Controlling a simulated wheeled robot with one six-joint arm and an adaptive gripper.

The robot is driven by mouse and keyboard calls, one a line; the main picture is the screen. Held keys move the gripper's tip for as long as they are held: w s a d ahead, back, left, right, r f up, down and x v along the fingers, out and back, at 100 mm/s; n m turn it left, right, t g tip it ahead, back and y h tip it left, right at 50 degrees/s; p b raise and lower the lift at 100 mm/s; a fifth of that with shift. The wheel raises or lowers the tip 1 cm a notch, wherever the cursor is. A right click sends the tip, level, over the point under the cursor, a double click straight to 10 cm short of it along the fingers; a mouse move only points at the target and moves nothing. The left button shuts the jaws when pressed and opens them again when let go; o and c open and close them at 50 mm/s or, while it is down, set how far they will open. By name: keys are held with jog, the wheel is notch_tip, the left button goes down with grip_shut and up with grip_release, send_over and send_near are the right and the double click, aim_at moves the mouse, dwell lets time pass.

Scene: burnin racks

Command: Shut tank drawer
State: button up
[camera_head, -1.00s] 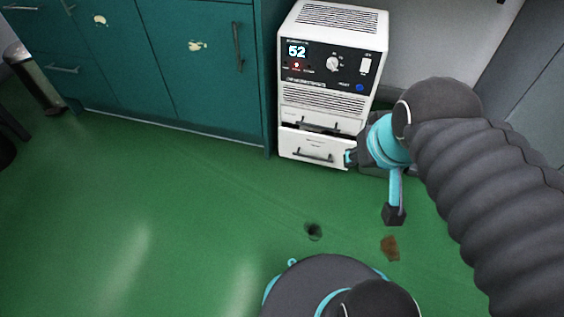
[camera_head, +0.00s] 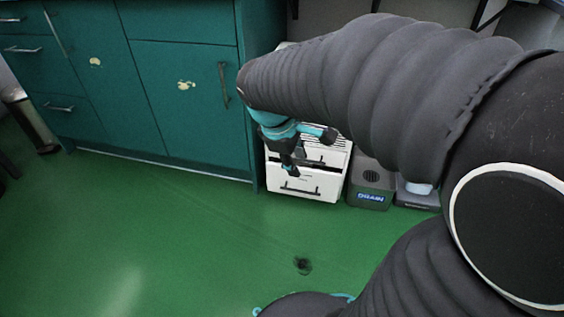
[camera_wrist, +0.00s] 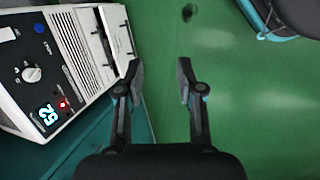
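The white machine (camera_wrist: 75,40) shows a lit "52" display and a knob in the wrist view. In the head view my arm hides its upper part. Its low tank drawer (camera_head: 283,183) has a white front with a dark bar handle and appears to stick out from the body. The drawer also shows at the machine's far end in the wrist view (camera_wrist: 118,30). My gripper (camera_head: 308,151) is in front of the machine, above the drawer in the picture. In the wrist view its two fingers (camera_wrist: 160,80) are apart with only green floor between them; it is empty.
Teal cabinets (camera_head: 190,100) stand directly left of the machine. A grey box marked "DRAIN" (camera_head: 370,185) stands to its right, with another low device (camera_head: 416,197) beyond. The green floor (camera_head: 170,240) in front is open, with a small dark drain spot (camera_head: 303,265).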

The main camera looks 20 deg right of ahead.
aim_at(301, 191)
jog(key=w+d+f+n+g+h+b, duration=0.1)
jog(key=w+d+f+n+g+h, duration=0.2)
jog(key=w+f+n+h, duration=0.85)
jog(key=w+f+n+t+b, duration=0.15)
jog(key=w+f+n, duration=0.35)
jog(key=f, duration=0.6)
jog(key=w+f+n+t, duration=0.25)
jog(key=f+n, duration=0.55)
jog(key=f, duration=0.4)
jog(key=w+f+n+t, duration=0.1)
jog(key=w+f+n, duration=0.45)
jog(key=f, duration=0.55)
jog(key=shift+h, duration=0.45)
jog(key=x, duration=1.2)
jog(key=shift+s+b, duration=0.3)
jog(key=shift+b, duration=0.1)
grip_shut()
